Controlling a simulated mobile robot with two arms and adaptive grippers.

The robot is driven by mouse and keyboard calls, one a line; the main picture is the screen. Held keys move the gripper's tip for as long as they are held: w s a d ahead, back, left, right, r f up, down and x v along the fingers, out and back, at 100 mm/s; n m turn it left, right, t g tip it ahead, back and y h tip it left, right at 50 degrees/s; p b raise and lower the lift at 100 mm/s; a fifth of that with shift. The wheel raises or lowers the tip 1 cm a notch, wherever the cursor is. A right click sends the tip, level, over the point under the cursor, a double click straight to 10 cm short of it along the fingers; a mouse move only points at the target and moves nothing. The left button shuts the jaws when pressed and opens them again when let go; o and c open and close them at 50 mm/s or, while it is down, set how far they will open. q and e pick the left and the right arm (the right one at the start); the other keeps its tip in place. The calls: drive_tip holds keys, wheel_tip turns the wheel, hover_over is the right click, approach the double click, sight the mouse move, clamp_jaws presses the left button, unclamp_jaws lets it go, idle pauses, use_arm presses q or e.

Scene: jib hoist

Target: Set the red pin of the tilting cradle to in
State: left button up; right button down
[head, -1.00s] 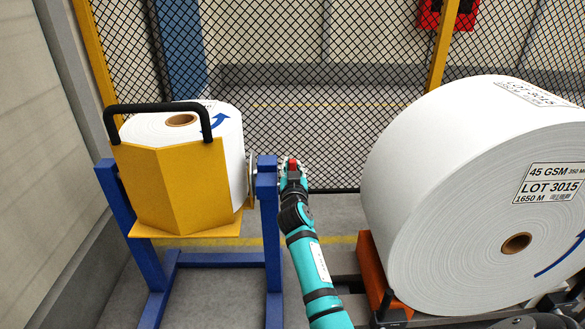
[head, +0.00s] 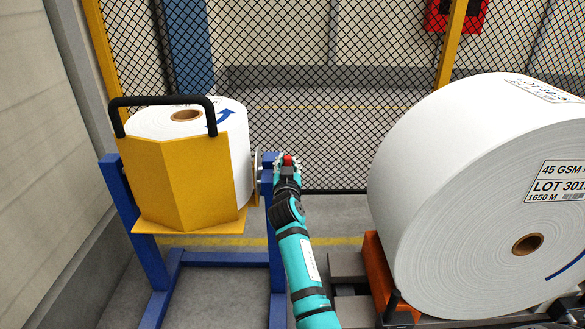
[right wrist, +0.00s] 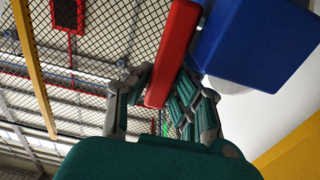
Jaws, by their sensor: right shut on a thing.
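The tilting cradle (head: 188,185) is a yellow V-shaped holder with a black handle. It carries a white roll and hangs upright in a blue stand. The red pin (head: 288,160) is at the right side of the stand's right post, beside its blue top block (head: 268,160). My right gripper (head: 286,170) is at the pin and shut on it. In the right wrist view, the red pin (right wrist: 172,58) shows as a long red bar close against the blue block (right wrist: 255,40), between the fingers of my right gripper (right wrist: 165,88). The pin's inner end is hidden. My left gripper is not in view.
A large white roll (head: 440,190) labelled LOT 3015 rests on an orange support (head: 378,270) at the right. A black mesh fence (head: 320,110) with yellow posts stands behind. A pale wall (head: 45,150) is at the left.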

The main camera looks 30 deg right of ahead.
drive_tip(key=shift+w+a, duration=0.1)
drive_tip(key=shift+a, duration=0.05)
drive_tip(key=c, duration=1.2)
unclamp_jaws()
drive_tip(key=shift+w+a, duration=0.1)
drive_tip(key=shift+a, duration=0.05)
drive_tip(key=shift+o, duration=0.2)
drive_tip(key=shift+r, duration=0.1)
drive_tip(key=shift+r, duration=0.25)
wheel_tip(320, 180, up, 9)
drive_tip(key=shift+r, duration=0.2)
